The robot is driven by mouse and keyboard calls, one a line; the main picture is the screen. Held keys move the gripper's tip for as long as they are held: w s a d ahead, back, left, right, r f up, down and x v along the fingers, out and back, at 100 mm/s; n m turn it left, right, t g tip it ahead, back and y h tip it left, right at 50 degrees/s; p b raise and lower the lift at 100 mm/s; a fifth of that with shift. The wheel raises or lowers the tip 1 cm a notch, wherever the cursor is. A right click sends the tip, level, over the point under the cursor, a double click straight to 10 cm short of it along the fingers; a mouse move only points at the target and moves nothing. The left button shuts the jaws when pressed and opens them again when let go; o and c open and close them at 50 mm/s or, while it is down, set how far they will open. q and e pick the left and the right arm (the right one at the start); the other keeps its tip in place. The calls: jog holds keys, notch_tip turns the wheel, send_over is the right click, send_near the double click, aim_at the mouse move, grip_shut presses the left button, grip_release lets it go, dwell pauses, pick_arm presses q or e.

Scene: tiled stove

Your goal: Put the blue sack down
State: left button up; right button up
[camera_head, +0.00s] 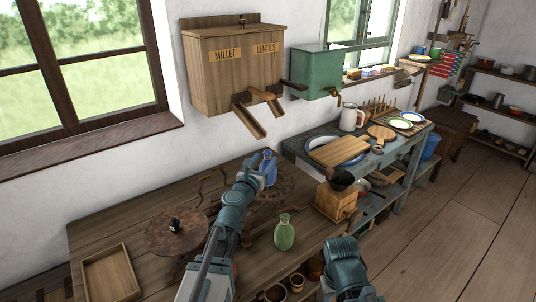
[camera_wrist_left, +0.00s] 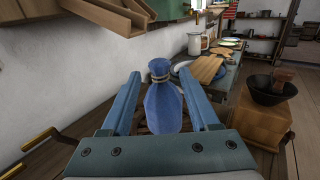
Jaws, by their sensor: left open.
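The blue sack (camera_head: 268,168), tied at its neck, stands upright near the wall end of the wooden table. In the head view it appears at a round dark wooden disc (camera_head: 287,187), but the gripper and arm hide part of its base. My left gripper (camera_head: 254,166) is at the sack. In the left wrist view the sack (camera_wrist_left: 163,105) shows between two blue fingers, which stand apart on either side with visible gaps. The left gripper is open. A teal part of my right arm shows at the bottom of the head view; its fingers cannot be made out.
A green bottle (camera_head: 284,232) stands right of my left arm. Another round disc (camera_head: 176,238) with a black knob and an empty wooden tray (camera_head: 109,276) are at left. A wooden grinder (camera_head: 335,200) stands at right. The millet and lentils bin (camera_head: 235,75) hangs above.

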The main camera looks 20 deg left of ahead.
pick_arm(q)
jog(key=s, duration=0.4)
jog(key=shift+s+a, duration=0.15)
jog(key=shift+s, duration=0.1)
jog(key=s+d+f+m+g+h, duration=0.4)
jog(key=d+f+m, duration=0.1)
jog(key=d+m, duration=0.5)
jog(key=s+d+f+m+g+h, duration=0.3)
jog(key=d+f+m+g, duration=0.15)
jog(key=d+m, duration=0.55)
jog(key=s+d+f+m+g+y, duration=0.2)
jog(key=s+d+f+m+g, duration=0.25)
jog(key=s+f+m, duration=0.4)
jog(key=s+a+f+m+g+y, duration=0.3)
jog(key=s+a+m+g+y, duration=0.2)
jog(key=s+m, duration=0.5)
jog(key=a+y, duration=0.2)
jog(key=shift+a+f+y, duration=0.3)
jog(key=shift+a+f, duration=0.1)
